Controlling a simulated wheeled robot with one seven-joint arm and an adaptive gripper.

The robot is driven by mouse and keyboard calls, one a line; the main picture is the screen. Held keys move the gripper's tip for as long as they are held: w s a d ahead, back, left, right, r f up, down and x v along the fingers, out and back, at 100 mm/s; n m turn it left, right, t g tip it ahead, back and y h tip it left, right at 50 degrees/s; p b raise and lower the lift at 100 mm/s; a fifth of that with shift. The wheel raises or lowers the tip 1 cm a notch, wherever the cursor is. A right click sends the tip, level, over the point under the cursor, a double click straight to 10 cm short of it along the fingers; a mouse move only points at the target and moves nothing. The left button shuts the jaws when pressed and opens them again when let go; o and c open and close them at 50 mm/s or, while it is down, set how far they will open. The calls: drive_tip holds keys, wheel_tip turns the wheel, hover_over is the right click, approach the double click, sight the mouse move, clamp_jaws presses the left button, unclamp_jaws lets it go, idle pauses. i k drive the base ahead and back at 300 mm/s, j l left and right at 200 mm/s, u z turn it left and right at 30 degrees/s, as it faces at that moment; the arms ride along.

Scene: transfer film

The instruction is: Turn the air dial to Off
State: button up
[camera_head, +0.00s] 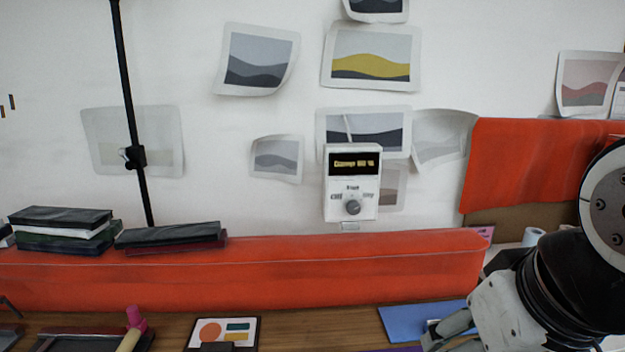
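The air control is a white box (337,196) on the wall, with a dark display (354,164) showing yellow lettering. Below the display is a round grey dial (352,207). Small labels sit above the dial and to its left and right. They are too blurred to read surely, and I cannot tell where the dial points. My gripper (440,334) is at the lower right, below and to the right of the box and well apart from it. Its fingers are partly cut off by the bottom edge, so its opening is unclear.
A long orange-red padded ledge (250,275) runs below the box. Dark books (170,235) lie on its left part. A black pole (131,100) stands at left. Paper prints (370,57) curl from the wall around the box. A blue sheet (405,322) lies on the wooden table near my gripper.

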sight(353, 207)
drive_tip(key=i+j, duration=0.1)
drive_tip(key=j, duration=1.45)
drive_tip(key=i+z, duration=0.05)
